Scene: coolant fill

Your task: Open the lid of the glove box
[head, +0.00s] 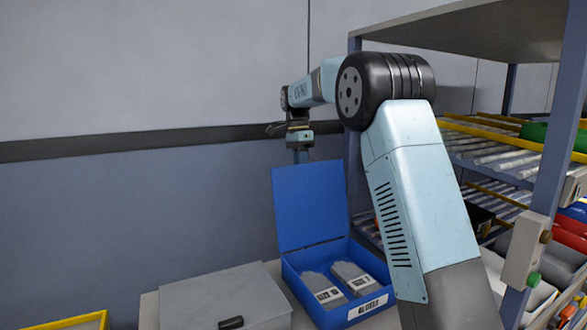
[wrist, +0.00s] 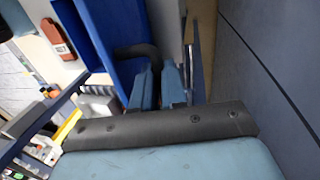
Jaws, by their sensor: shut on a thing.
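The blue glove box (head: 298,287) stands open on a light surface in the head view. Its blue lid (head: 308,205) stands up steeply at the back of the box. Two grey labelled packs (head: 325,290) lie inside. My gripper (head: 300,155) is at the top edge of the lid. In the wrist view my gripper (wrist: 158,85) is shut on the dark curved lid handle (wrist: 138,52), beside the blue lid (wrist: 103,25). The fingertips' exact contact with the handle is partly hidden.
A grey case (head: 225,298) with a dark latch stands left of the glove box. A roller shelf rack (head: 490,150) with coloured bins stands close on the right. A wall (head: 130,200) is behind. A yellow-edged tray (head: 75,322) shows at bottom left.

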